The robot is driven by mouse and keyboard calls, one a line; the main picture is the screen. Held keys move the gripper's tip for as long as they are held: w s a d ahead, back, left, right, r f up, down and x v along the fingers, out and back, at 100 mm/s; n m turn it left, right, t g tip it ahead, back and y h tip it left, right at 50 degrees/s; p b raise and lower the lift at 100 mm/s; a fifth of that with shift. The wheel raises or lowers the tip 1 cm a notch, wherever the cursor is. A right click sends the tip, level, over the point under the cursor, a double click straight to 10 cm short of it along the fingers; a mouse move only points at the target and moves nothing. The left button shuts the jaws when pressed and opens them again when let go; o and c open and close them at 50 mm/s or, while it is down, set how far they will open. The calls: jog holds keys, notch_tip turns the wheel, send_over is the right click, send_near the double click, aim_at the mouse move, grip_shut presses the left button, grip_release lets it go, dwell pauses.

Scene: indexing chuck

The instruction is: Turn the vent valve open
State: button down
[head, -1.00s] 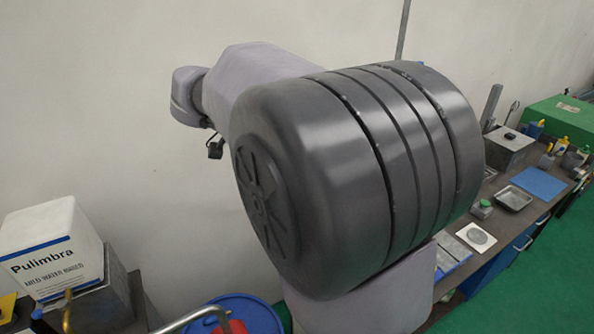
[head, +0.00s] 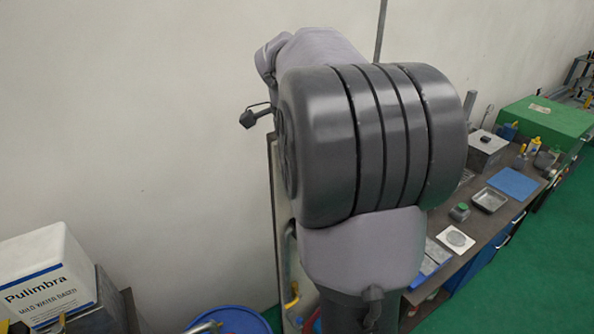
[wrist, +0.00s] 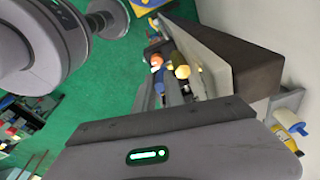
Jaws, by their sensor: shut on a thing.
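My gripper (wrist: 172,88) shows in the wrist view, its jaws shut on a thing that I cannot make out. Small orange and yellow-topped blue items (wrist: 182,74) show at or beyond the fingertips; whether they are held is unclear. In the head view my own arm hides my gripper. I cannot identify the vent valve for certain. A curved pipe with a yellow part (head: 291,300) shows beside my arm, near an upright panel edge (head: 276,210).
A white Pulimbra container (head: 45,280) stands at the lower left, with a blue drum (head: 235,321) to its right. A dark workbench (head: 490,240) carries a grey box, metal tray (head: 489,200) and blue mat (head: 513,183). Green floor (head: 550,260) lies open at the right.

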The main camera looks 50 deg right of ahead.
dwell(0.5)
jog(key=c, duration=1.4)
grip_release()
jog(key=shift+s, duration=0.15)
jog(key=shift+c, duration=0.2)
